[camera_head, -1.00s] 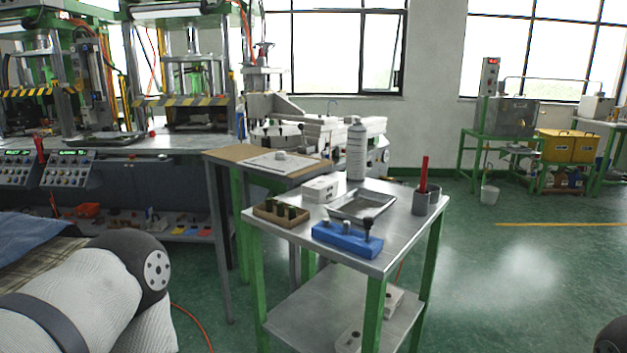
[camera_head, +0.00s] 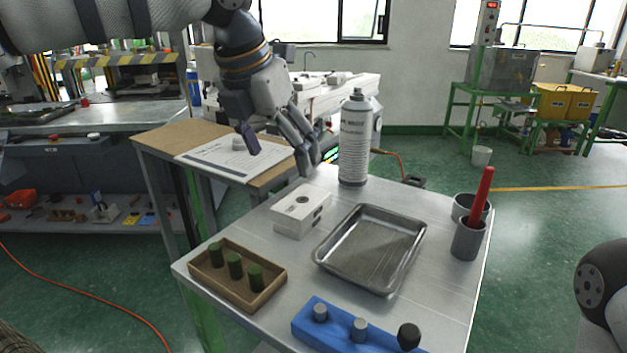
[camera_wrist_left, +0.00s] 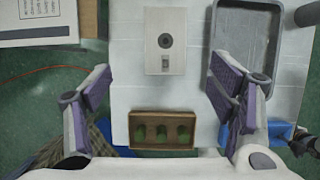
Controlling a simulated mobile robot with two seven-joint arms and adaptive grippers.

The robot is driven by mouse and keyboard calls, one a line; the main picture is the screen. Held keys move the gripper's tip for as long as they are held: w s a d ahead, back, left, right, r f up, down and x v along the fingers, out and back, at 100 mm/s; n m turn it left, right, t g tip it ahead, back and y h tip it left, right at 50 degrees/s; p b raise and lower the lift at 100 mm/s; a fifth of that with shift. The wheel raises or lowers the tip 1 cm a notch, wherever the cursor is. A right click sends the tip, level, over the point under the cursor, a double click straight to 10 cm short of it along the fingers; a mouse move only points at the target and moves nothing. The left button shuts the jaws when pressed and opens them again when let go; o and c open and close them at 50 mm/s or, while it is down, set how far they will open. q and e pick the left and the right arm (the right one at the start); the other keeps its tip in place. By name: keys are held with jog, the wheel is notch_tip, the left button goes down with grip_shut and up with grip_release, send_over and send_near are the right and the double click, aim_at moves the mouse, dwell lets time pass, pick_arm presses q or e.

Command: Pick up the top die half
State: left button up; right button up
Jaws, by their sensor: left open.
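The top die half appears to be the pale block (camera_head: 301,211) with a dark round hole on its top face, lying on the metal cart. It also shows at the top centre of the left wrist view, as a pale block (camera_wrist_left: 165,42) with a hole and a small slot. My left gripper (camera_head: 280,152) is open and empty, above and behind the block in the head view. In the left wrist view its fingers (camera_wrist_left: 158,98) are spread wide, and the block lies between and beyond them. My right gripper is not in view.
On the cart (camera_head: 228,232), a metal tray (camera_head: 368,250) sits right of the block. A wooden box with green pegs (camera_head: 238,275), a blue fixture (camera_head: 338,332), a spray can (camera_head: 354,140) and grey cups (camera_head: 466,240) surround it. A wooden-topped table (camera_head: 180,137) stands behind left.

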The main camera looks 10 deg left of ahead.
pick_arm(q)
send_over(302, 200)
jog(key=s+a, duration=0.2)
jog(key=s, duration=0.1)
notch_tip(302, 200, down, 5)
jog(key=shift+d+f, duration=0.15)
jog(key=shift+f, duration=0.05)
jog(key=x, duration=0.4)
jog(key=b+x, duration=0.1)
jog(key=x, duration=0.1)
jog(key=shift+w+d+r, duration=0.2)
jog(key=shift+w+d, duration=0.05)
jog(key=shift+d, duration=0.1)
jog(key=shift+w, duration=0.1)
jog(key=shift+r, duration=0.1)
jog(key=c, duration=1.5)
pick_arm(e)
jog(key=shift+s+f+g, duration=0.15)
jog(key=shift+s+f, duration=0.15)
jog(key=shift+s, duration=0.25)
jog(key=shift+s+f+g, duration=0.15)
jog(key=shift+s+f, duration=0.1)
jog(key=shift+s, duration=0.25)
